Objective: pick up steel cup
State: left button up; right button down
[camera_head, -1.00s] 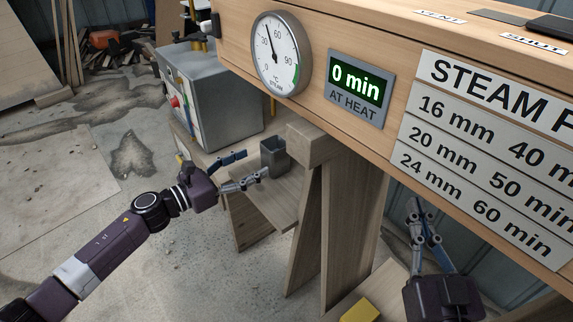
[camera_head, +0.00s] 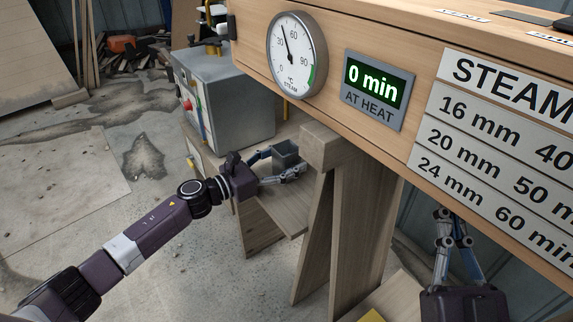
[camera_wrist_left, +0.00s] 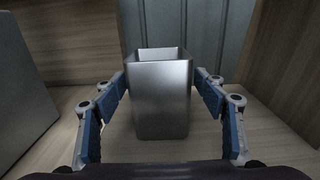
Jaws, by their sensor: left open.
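The steel cup (camera_head: 286,154) is a grey, square-sided, open-topped vessel standing upright on a low wooden shelf (camera_head: 290,213) beside the grey box. My left gripper (camera_head: 284,165) reaches it from the left, with its fingers at the cup's near part. In the left wrist view the cup (camera_wrist_left: 161,95) stands between the two open blue-padded fingers of the left gripper (camera_wrist_left: 163,100), one on each side. Small gaps show beside the cup, so the fingers do not clasp it. My right gripper (camera_head: 452,222) is at the lower right, under the sign panel, away from the cup.
A grey metal box (camera_head: 225,100) stands left of the cup. A wooden trestle leg (camera_head: 355,230) rises close on the right. The long wooden steam box with a gauge (camera_head: 297,55) overhangs above. Open concrete floor (camera_head: 150,260) lies to the left.

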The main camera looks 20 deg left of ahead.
pick_arm(q)
jog(key=shift+c, duration=0.2)
jog(key=c, duration=1.3)
jog(key=shift+c, duration=0.6)
jog(key=shift+r, duration=0.15)
